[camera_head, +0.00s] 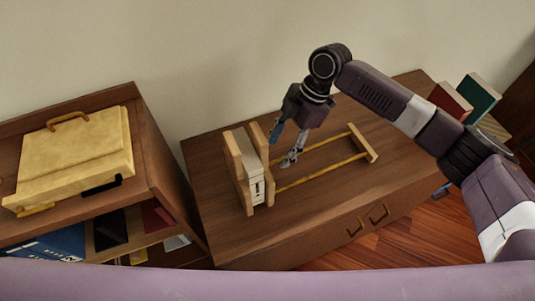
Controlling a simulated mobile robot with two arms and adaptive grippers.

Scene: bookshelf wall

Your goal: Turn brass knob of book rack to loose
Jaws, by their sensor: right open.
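The wooden book rack (367,143) stands on the brown cabinet top. Its two long rails run from an end bar at the right to upright wooden boards at the left. A white book (254,182) stands between these upright boards. I cannot make out the brass knob; it is too small or hidden. My right gripper (282,148) is open and empty, pointing down above the rails just right of the upright boards. I cannot tell whether it touches the rack. My left gripper is not in view.
The cabinet (215,150) has clear top around the rack. A red book (451,102) and a green book (479,97) stand at the far right. At left, a yellow case (75,160) lies on a shelf unit with books below.

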